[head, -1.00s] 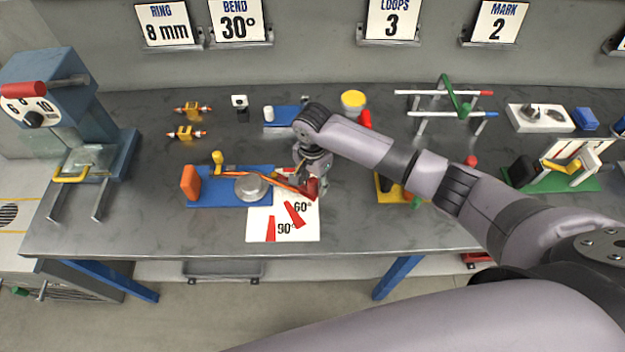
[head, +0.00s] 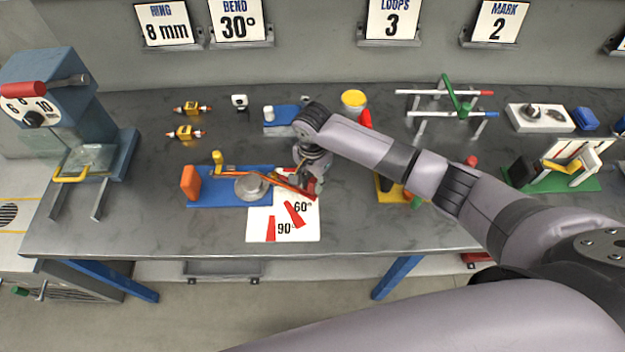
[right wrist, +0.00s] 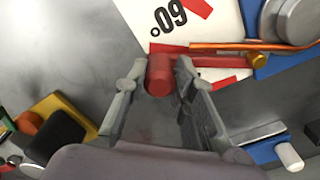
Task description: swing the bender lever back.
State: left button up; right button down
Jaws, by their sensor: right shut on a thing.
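The bender sits on a blue base (head: 215,200) with a round grey die (head: 250,187) and an orange block (head: 190,183). Its red lever (right wrist: 220,61) points right from the die, with an orange rod (right wrist: 235,45) lying along it. My right gripper (head: 316,185) is at the lever's outer end. In the right wrist view its fingers stand on both sides of the red lever grip (right wrist: 159,75), shut on it. The white angle card (head: 262,216) with red 60° and 90° marks lies in front of the lever. My left gripper is not in view.
A small blue stand (head: 283,119) with a white peg is behind the bender. A yellow block (head: 386,190) with a dark part stands right of my gripper. Two yellow-and-red pieces (head: 187,133) lie behind left. The bench front is clear.

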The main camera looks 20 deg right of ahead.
jog(key=shift+w, duration=0.15)
jog(key=shift+w+d+n, duration=0.25)
jog(key=shift+w+n, duration=0.15)
jog(key=shift+w, duration=0.1)
jog(key=w+n, duration=0.1)
jog(key=w, duration=0.1)
jog(key=w+d+n+b, duration=0.1)
jog(key=w+n, duration=0.1)
jog(key=shift+w, duration=0.35)
jog(key=shift+w+n+b, duration=0.95)
jog(key=shift+w+n, duration=0.15)
jog(key=shift+w, duration=0.25)
jog(key=c, duration=1.3)
grip_release()
jog(key=shift+c, duration=0.2)
jog(key=shift+r, duration=0.1)
notch_tip(320, 180, up, 12)
